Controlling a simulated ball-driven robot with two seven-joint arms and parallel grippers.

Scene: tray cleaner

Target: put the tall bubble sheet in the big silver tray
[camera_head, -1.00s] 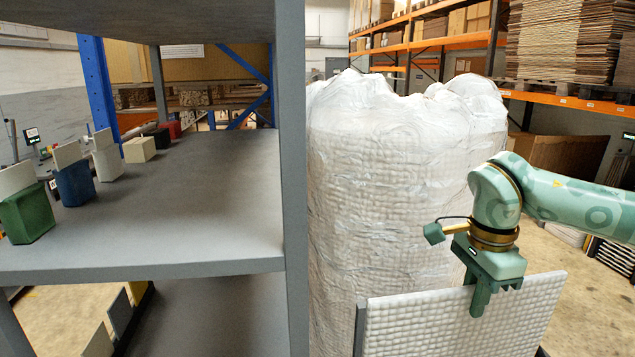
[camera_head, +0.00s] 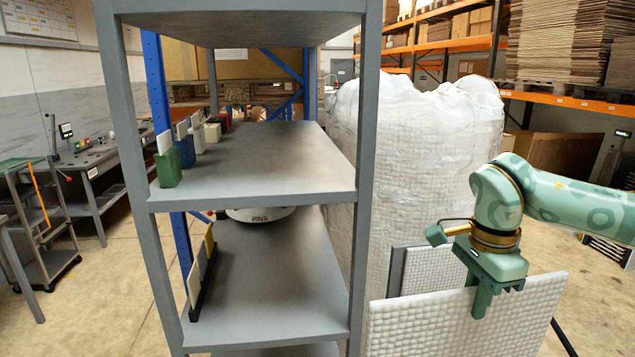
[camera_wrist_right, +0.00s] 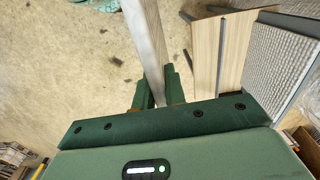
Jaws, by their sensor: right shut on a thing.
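My right gripper (camera_head: 481,300) is shut on the top edge of a white bubble sheet (camera_head: 425,335). The sheet hangs upright below it, its lower part cut off by the picture's bottom edge. In the right wrist view the sheet (camera_wrist_right: 147,40) shows edge-on as a pale strip between the fingers (camera_wrist_right: 155,97). I cannot make out a big silver tray for certain in either view. My left gripper is not in view.
A grey shelf rack (camera_head: 250,180) stands at left, with small coloured bins on it. A second textured panel (camera_head: 432,270) with a grey edge stands behind the held sheet. A tall white wrapped stack (camera_head: 415,140) is beyond. Bare floor (camera_head: 110,305) lies at lower left.

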